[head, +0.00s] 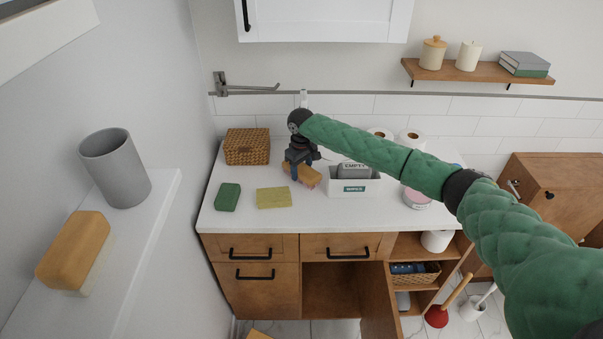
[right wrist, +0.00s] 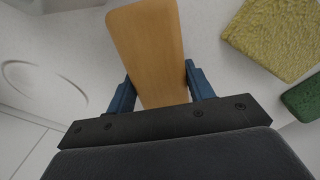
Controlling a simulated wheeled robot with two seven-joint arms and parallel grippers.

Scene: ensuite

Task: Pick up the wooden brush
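My left gripper is not in view.
A green sponge (head: 228,196) and a yellow sponge (head: 273,198) lie left of the brush. A wicker box (head: 247,146) stands behind them, and the labelled white bin (head: 354,183) is to the right. A cabinet door (head: 381,300) hangs open below. A grey cup (head: 115,168) stands on the left ledge.

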